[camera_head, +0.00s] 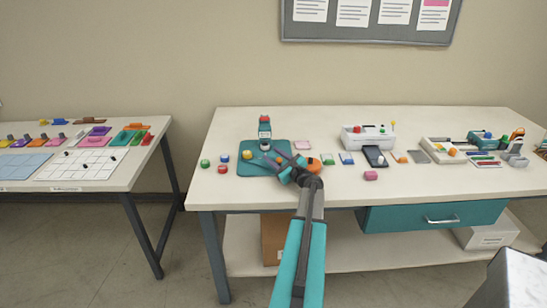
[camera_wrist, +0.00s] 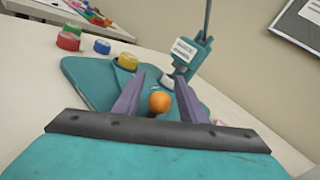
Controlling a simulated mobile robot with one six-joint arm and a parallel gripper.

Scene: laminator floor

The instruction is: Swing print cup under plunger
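The teal printing stand has a flat base plate (camera_head: 255,170) and an upright column (camera_head: 265,128) at its back; the plate (camera_wrist: 85,72) and column (camera_wrist: 197,48) also show in the wrist view. A small orange ball knob (camera_wrist: 159,102) stands over the plate. A pale round piece (camera_wrist: 168,81) sits near the column's foot, and a yellow round piece (camera_wrist: 127,62) sits at the plate's left edge. I cannot tell which is the print cup. My gripper (camera_wrist: 158,85) is open, its purple fingers on either side of the knob with gaps showing. In the head view my gripper (camera_head: 274,153) is over the plate.
Red (camera_head: 222,169) and green (camera_head: 205,163) round pieces stand left of the plate. The table's (camera_head: 320,192) front strip is mostly clear.

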